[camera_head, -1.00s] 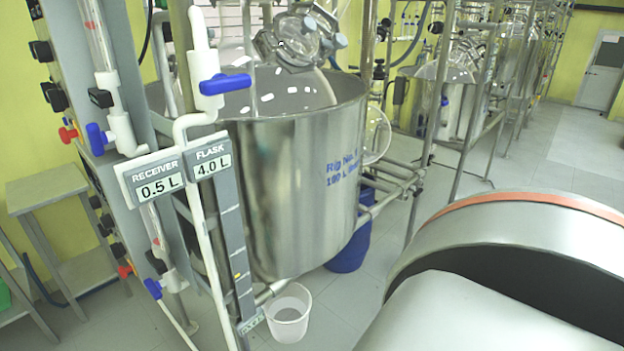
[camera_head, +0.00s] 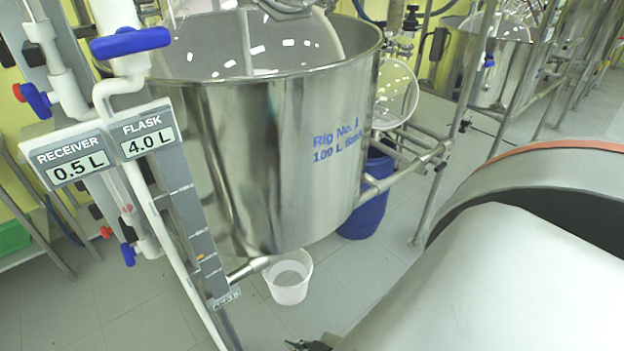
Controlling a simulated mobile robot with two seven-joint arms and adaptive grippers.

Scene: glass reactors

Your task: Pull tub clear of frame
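The white tub (camera_head: 289,284) stands upright on the floor under the front of the big steel vessel, beside a lower tube of the metal frame (camera_head: 380,188). Its contents are too unclear to tell. A small dark tip of my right gripper (camera_head: 308,345) shows at the bottom edge, in front of the tub and apart from it in the picture. The rest of this gripper is hidden or out of view, so its opening cannot be told. My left gripper is not in view.
The steel vessel (camera_head: 262,165) stands above the tub. A blue drum (camera_head: 366,200) is behind it to the right. At left are a blue-handled valve (camera_head: 130,41) and the RECEIVER and FLASK readouts (camera_head: 148,135). The tiled floor right of the tub is clear.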

